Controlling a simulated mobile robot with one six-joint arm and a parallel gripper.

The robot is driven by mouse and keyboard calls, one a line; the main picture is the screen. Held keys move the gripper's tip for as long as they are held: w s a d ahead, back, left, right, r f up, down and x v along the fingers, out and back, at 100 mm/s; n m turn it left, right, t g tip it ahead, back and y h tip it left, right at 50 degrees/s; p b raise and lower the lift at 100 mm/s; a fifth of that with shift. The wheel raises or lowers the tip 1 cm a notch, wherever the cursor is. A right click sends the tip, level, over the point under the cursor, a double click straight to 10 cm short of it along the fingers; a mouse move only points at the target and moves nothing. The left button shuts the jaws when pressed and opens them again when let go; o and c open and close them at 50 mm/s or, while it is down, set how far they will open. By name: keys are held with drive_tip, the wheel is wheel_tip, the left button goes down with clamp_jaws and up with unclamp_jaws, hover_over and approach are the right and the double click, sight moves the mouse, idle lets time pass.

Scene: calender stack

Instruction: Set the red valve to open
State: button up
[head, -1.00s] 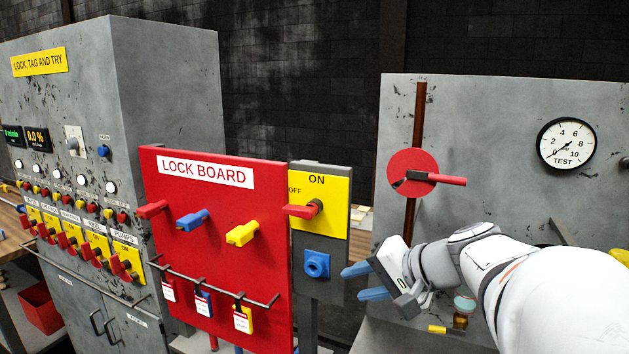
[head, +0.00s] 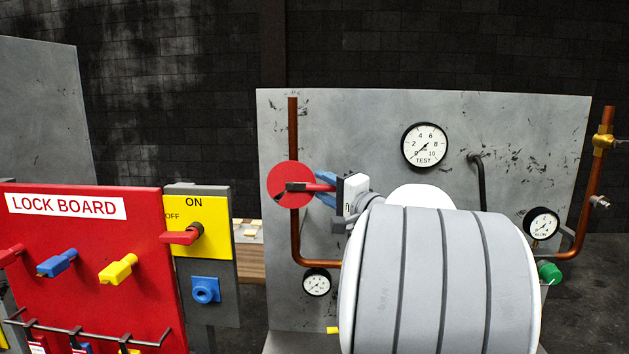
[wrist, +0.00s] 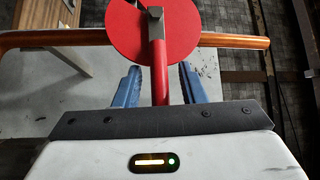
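The red valve is a round red disc (head: 283,175) with a red lever handle (head: 306,187), on a vertical copper pipe (head: 294,125). The handle points to the right, across the pipe. In the wrist view the disc (wrist: 128,32) is at the top and the handle (wrist: 160,85) runs down between my fingers. My gripper (head: 324,188) is at the handle's outer end, one blue finger on each side. In the wrist view my gripper (wrist: 159,72) is open, with gaps beside the handle. My arm hides the panel's lower middle.
A test gauge (head: 424,145) is above and right of my gripper. A small gauge (head: 317,283) is below the valve. A red lock board (head: 140,220) and a yellow ON/OFF switch box (head: 215,215) stand to the left. A green knob (head: 549,272) is at the right.

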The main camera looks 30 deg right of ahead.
drive_tip(key=shift+w+a, duration=0.15)
drive_tip(key=shift+w, duration=0.55)
clamp_jaws()
